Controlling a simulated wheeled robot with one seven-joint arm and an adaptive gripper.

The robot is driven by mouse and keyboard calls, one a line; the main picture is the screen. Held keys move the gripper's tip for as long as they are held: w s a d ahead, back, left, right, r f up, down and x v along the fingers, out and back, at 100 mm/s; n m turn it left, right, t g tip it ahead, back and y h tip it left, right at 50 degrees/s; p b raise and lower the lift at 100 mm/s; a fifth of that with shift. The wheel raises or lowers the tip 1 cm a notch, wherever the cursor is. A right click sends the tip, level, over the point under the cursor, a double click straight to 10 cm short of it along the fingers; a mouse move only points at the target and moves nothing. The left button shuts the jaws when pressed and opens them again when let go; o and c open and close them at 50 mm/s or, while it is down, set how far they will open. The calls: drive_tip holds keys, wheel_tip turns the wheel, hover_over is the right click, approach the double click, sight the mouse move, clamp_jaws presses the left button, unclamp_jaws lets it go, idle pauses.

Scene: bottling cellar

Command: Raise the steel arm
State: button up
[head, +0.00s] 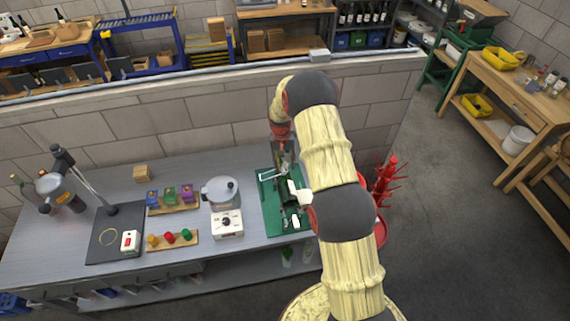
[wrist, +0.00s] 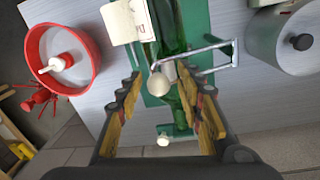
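The steel arm (wrist: 205,50) is a thin bent bar on a green stand (wrist: 197,18). Its pale ball knob (wrist: 158,83) hangs between my fingers in the wrist view. The bar also shows in the head view (head: 267,177), on the left of the green stand (head: 272,215). A dark green bottle (wrist: 170,40) lies along the stand, under the bar. My gripper (wrist: 160,90) is open, with one finger on each side of the knob and visible gaps between. In the head view my gripper (head: 284,158) is over the stand's far end, partly hidden by my wrist.
A grey pot on a white scale-like base (head: 228,222) stands left of the stand. A red round tub (wrist: 62,60) and a red bottle rack (head: 385,180) are on the other side. A block wall (head: 180,125) runs behind the bench.

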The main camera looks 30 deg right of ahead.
drive_tip(key=shift+s+r, duration=0.1)
drive_tip(key=shift+s, duration=0.05)
drive_tip(key=shift+c, duration=0.3)
clamp_jaws()
idle(0.4)
